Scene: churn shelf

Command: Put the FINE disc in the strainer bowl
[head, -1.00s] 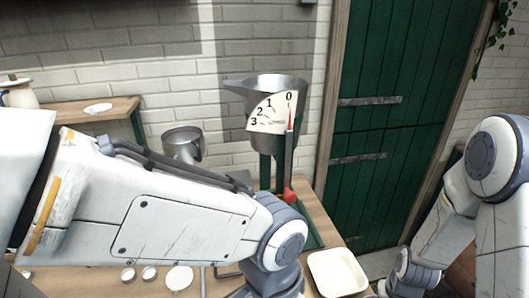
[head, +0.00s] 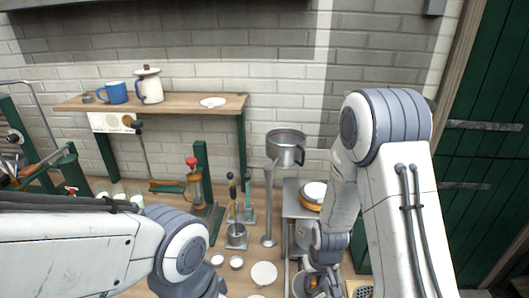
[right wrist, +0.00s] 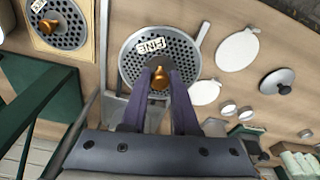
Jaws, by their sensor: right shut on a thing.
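The FINE disc (right wrist: 148,62) is a round grey perforated plate with a white FINE label and a brass knob (right wrist: 160,82). My right gripper (right wrist: 160,74) is shut on the knob, with a finger on each side of it. In the head view my right gripper (head: 320,272) is low right of centre, and the disc (head: 303,283) shows only partly beneath it. I cannot tell whether a bowl rim surrounds the disc. A metal bowl (head: 286,150) stands on a tall post at the back. My left arm enters from the left; its fingertips are out of frame.
Another perforated disc (right wrist: 58,24) with a brass knob lies on a board at the upper left of the wrist view. White round plates (right wrist: 237,50) and small cups (head: 236,262) lie on the table. Tools stand left of the post.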

